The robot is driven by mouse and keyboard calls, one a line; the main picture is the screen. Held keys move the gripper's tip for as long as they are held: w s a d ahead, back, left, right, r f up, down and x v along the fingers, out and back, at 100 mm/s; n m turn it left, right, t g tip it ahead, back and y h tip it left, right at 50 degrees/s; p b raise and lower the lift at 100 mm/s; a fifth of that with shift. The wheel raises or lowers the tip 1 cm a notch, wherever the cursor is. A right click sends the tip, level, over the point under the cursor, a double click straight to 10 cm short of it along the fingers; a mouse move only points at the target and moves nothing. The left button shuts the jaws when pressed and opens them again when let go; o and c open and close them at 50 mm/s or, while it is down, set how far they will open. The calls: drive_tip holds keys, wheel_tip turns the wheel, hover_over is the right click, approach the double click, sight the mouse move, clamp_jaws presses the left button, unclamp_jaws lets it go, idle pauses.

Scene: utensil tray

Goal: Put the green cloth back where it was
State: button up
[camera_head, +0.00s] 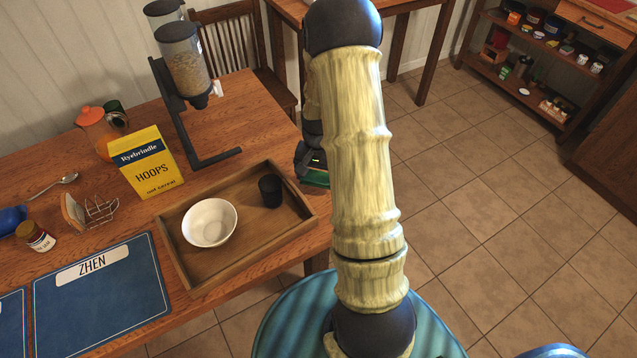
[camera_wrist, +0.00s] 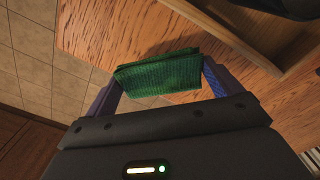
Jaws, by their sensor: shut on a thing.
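The green cloth (camera_wrist: 160,76) is folded and sits between the two fingertips of my gripper (camera_wrist: 158,84), which is shut on it. In the head view, a small part of the green cloth (camera_head: 315,179) shows below my gripper (camera_head: 312,160), and my arm hides the rest. The cloth is at the table's right edge, just right of the wooden tray (camera_head: 234,260). I cannot tell whether it touches the table top.
The tray holds a white bowl (camera_head: 210,223) and a dark cup (camera_head: 270,190). A cereal dispenser (camera_head: 186,75), a yellow cereal box (camera_head: 147,163) and a blue placemat (camera_head: 100,300) are on the table (camera_head: 245,110). Tiled floor (camera_head: 480,190) lies to the right.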

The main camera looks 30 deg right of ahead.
sight(318, 184)
drive_tip(key=shift+f, duration=1.9)
drive_tip(key=shift+f, duration=0.1)
drive_tip(key=o, duration=0.7)
wheel_tip(318, 184, up, 12)
drive_tip(key=shift+r, duration=0.15)
